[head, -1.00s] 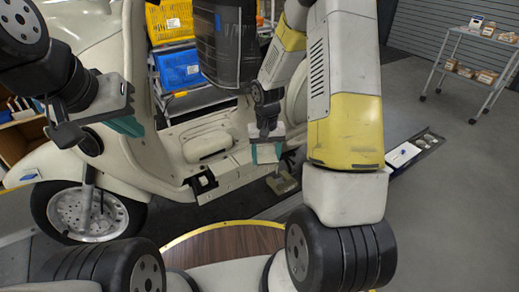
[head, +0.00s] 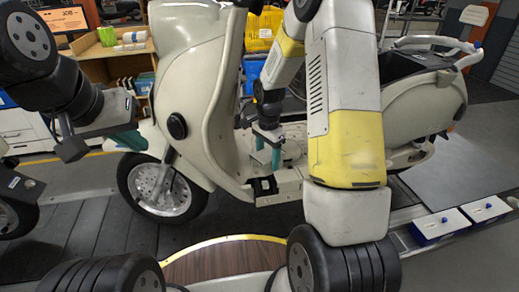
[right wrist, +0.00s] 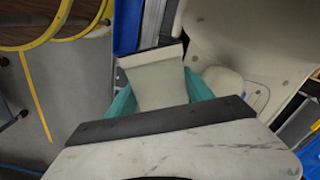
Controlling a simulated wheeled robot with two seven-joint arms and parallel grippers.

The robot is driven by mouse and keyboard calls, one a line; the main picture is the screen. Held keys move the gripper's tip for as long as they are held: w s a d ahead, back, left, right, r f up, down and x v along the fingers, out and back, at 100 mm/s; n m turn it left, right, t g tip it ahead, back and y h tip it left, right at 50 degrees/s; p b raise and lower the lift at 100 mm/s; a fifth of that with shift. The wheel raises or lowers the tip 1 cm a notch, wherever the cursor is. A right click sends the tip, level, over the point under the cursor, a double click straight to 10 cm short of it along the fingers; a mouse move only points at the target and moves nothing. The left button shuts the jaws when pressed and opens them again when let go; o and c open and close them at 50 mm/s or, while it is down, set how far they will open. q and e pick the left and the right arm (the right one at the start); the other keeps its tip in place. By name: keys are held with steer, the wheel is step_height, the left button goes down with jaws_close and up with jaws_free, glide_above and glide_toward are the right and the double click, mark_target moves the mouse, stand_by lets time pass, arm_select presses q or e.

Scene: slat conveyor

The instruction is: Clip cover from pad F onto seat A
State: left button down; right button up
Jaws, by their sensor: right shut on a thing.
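My right gripper (head: 268,154) is over the scooter's step-through floor in the head view. In the right wrist view its teal fingers (right wrist: 160,98) are shut on a cream cover (right wrist: 158,82), a plate with a raised edge at its far end. The cover is hard to tell from the cream bodywork in the head view. A dark recessed seat (head: 264,187) is at the near edge of the scooter floor, below the gripper and apart from it; I cannot read its letter. I cannot identify pad F.
The cream scooter (head: 205,95) stands on the dark slat conveyor (head: 95,235), its front shield beside my right gripper. Two blue boxes with white lids (head: 440,222) (head: 484,209) are at right. Shelves (head: 125,70) stand behind.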

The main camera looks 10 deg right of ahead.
mark_target(265, 183)
steer(key=m, duration=0.1)
steer(key=w+m, duration=0.1)
steer(key=m, duration=0.3)
steer(key=shift+w+a+r, duration=0.15)
steer(key=shift+w+r, duration=0.05)
steer(key=shift+w, duration=0.1)
steer(key=shift+f, duration=1.95)
steer(key=shift+f, duration=0.15)
steer(key=shift+f, duration=3.7)
steer(key=shift+f, duration=0.55)
steer(key=o, duration=1.5)
